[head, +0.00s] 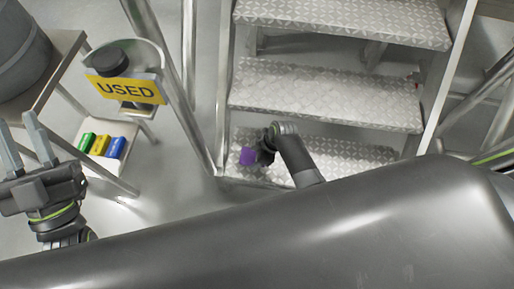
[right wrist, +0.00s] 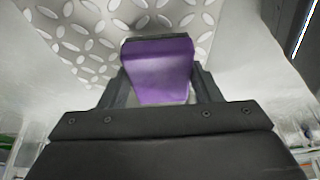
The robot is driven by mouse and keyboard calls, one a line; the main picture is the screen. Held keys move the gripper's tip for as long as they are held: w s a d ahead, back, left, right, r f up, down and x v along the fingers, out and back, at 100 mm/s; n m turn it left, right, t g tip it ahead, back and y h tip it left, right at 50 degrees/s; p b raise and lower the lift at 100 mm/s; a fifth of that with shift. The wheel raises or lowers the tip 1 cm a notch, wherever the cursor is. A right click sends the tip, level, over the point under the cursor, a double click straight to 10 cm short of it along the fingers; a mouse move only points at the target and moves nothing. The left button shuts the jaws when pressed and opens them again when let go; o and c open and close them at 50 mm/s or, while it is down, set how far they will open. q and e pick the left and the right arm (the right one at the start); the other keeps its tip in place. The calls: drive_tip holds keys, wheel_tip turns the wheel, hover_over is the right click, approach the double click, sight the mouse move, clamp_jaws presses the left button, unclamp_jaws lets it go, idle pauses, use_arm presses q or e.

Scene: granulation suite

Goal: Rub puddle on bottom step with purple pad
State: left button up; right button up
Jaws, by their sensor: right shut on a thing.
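The purple pad (head: 247,156) is at the left part of the bottom step (head: 350,155), a metal tread with a raised pattern. My right gripper (head: 257,156) is shut on the pad. In the right wrist view the purple pad (right wrist: 162,70) sits between the two fingers, with the patterned tread beyond it. I cannot tell whether the pad touches the step. No puddle can be made out; the pad and my arm cover part of the tread. My left gripper (head: 30,150) is at the left, open and empty, its two fingers apart.
More steps (head: 325,95) rise behind the bottom one, between metal side rails. At the left, a yellow "USED" sign (head: 126,90) is on a round holder. Below it, green, yellow and blue pads (head: 116,148) lie on a low shelf. Grey floor lies between shelf and stairs.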

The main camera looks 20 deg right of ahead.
drive_tip(key=shift+r+p, duration=0.35)
drive_tip(key=shift+r, duration=0.35)
drive_tip(key=shift+r+p, duration=0.3)
drive_tip(key=shift+p, duration=0.3)
use_arm(q)
wheel_tip(320, 180, down, 16)
drive_tip(key=w+a+n+g+y, duration=0.1)
drive_tip(key=n+g, duration=0.2)
drive_tip(key=g, duration=0.8)
use_arm(e)
drive_tip(key=shift+r+p, duration=1.25)
drive_tip(key=shift+r, duration=0.25)
use_arm(q)
drive_tip(key=s+d+f+g+h, duration=0.2)
drive_tip(key=s+d+f+g, duration=0.2)
drive_tip(key=s+f+g, duration=0.6)
drive_tip(key=s+f, duration=0.1)
drive_tip(key=s, duration=0.2)
drive_tip(key=shift+f, duration=0.4)
